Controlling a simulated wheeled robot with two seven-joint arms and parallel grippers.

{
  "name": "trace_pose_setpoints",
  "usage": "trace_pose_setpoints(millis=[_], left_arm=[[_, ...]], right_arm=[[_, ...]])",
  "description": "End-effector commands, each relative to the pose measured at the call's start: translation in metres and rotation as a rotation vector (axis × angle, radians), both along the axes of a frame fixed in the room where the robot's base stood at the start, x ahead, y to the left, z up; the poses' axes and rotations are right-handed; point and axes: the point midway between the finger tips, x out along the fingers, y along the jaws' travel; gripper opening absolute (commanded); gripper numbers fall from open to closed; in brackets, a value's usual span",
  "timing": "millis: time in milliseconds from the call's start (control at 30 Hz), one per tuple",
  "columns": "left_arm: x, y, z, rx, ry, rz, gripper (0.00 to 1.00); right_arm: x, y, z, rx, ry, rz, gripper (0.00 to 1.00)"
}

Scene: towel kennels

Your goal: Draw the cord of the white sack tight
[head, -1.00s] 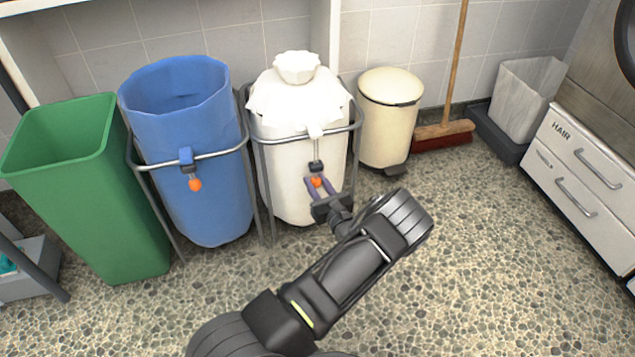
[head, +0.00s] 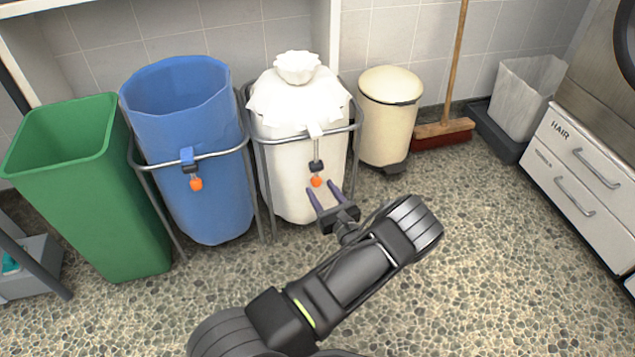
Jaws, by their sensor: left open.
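The white sack (head: 290,165) stands in a grey metal frame (head: 303,138). Its top is gathered into a closed, puckered neck (head: 297,67) with a frilled collar below. A white cord end (head: 315,131) hangs over the front rail to a dark cord lock (head: 316,167), with an orange toggle (head: 317,182) below it. My left gripper (head: 322,194) is open and empty, its two fingers just below and in front of the orange toggle, apart from it. My right gripper is not in view.
A blue sack (head: 190,130), wide open, hangs in a matching frame on the left, with its own orange toggle (head: 196,184). A green bin (head: 90,190) stands further left. A cream pedal bin (head: 388,120) and a broom (head: 443,134) stand right. The floor in front is clear.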

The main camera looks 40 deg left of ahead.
Motion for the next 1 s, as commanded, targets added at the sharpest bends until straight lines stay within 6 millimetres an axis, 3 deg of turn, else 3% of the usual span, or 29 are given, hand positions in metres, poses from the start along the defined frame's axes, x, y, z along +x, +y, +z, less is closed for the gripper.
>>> trace_pose_setpoints(millis=[100,300,867,1000], left_arm=[[-0.009,-0.019,0.003,0.000,0.002,-0.003,0.51],[-0.018,-0.035,0.000,0.000,0.002,0.000,0.51],[-0.018,-0.036,0.000,0.000,0.001,0.001,0.51],[-0.018,-0.036,0.013,0.000,0.001,0.001,0.51]], right_arm=[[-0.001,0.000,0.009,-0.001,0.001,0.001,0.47],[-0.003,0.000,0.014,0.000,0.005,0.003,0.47],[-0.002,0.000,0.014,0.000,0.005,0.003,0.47],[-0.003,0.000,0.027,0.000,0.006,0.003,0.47]])
